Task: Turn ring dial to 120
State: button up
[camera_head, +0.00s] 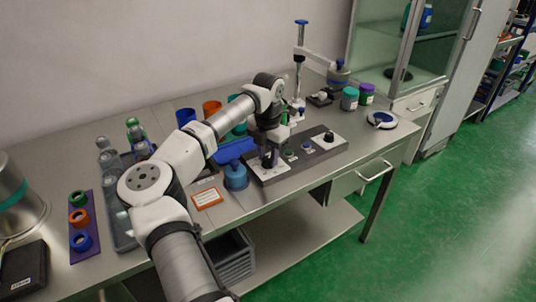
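A long dark control panel (318,152) with a white plate at each end lies on the metal table. A black knob (328,137) stands on the right white plate. Small green and blue buttons sit between the plates. My gripper (269,161) points down at the left white plate (271,178), where a dark knob-like part shows at the fingertips. I cannot tell whether the fingers touch it or how far apart they are. The dial markings are too small to read, and I cannot tell which knob is the ring dial.
A blue container (236,177) stands close left of the panel, near an orange-edged card (207,198). Blue, orange and teal cups stand behind my arm. A stand (299,70), two jars and a round white device (382,120) are at the right.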

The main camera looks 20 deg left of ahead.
jog(key=c, duration=0.5)
jog(key=shift+o, duration=0.2)
jog(key=shift+n, duration=0.3)
jog(key=n+b, duration=0.1)
jog(key=n, duration=0.4)
jog(key=n+b, duration=0.1)
jog(key=n, duration=0.4)
jog(key=shift+n, duration=0.4)
jog(key=shift+n+b, duration=0.65)
jog(key=shift+n, duration=1.25)
jog(key=shift+r, duration=0.1)
jog(key=o, duration=1)
